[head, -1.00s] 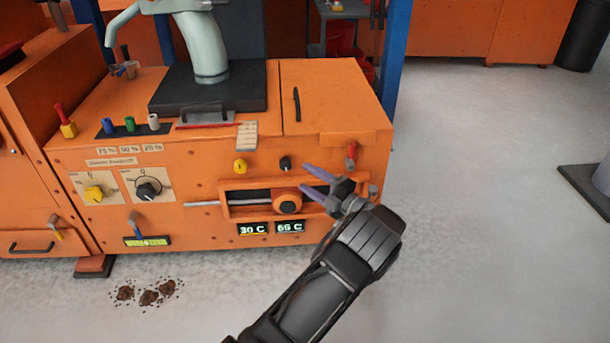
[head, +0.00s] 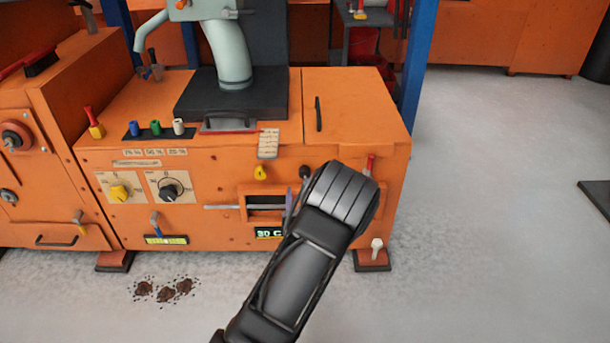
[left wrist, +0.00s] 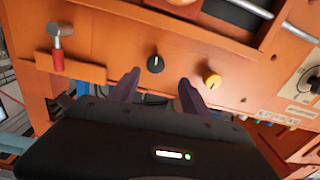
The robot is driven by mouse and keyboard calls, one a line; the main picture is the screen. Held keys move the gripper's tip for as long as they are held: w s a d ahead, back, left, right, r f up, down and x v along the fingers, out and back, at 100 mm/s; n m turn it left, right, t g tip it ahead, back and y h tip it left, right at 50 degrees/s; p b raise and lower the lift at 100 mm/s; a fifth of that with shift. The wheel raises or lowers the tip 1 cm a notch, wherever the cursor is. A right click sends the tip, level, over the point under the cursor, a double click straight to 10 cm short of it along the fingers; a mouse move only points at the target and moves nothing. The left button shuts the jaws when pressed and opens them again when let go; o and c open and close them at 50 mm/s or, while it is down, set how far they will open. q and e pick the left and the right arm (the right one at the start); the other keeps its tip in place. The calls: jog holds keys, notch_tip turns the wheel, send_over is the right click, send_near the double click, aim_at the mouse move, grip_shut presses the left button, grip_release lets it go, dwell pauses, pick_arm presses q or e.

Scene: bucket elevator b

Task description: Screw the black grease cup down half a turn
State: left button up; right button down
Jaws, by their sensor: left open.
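The black grease cup (head: 306,172) sits on the front face of the orange machine, partly behind my arm. In the left wrist view the black cup (left wrist: 155,64) has a pale mark on its face and appears between my fingertips, slightly beyond them. The yellow grease cup (head: 260,173) is to its left in the head view; it also shows in the left wrist view (left wrist: 212,79), right of the fingers. My left gripper (left wrist: 159,78) is open and empty, pointing at the panel. In the head view its fingers are mostly hidden behind my wrist. My right gripper is not in view.
A red-handled lever (head: 370,165) is on the panel right of the black cup; it also shows in the left wrist view (left wrist: 57,60). A recessed slot with a metal rod (head: 225,207) and a lit display (head: 269,233) sit lower, partly covered by my arm.

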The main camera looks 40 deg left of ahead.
aim_at(305, 176)
pick_arm(q)
jog(key=shift+w+d+f+m+h, duration=0.2)
jog(key=shift+d+m+h, duration=0.1)
jog(key=shift+m, duration=0.2)
jog(key=b+x, duration=0.2)
jog(key=x, duration=0.5)
jog(key=shift+w+r, duration=0.1)
jog(key=shift+w+a+r, duration=0.1)
jog(key=shift+w+a, duration=0.15)
jog(key=shift+w, duration=0.05)
jog(key=shift+c, duration=0.3)
grip_shut()
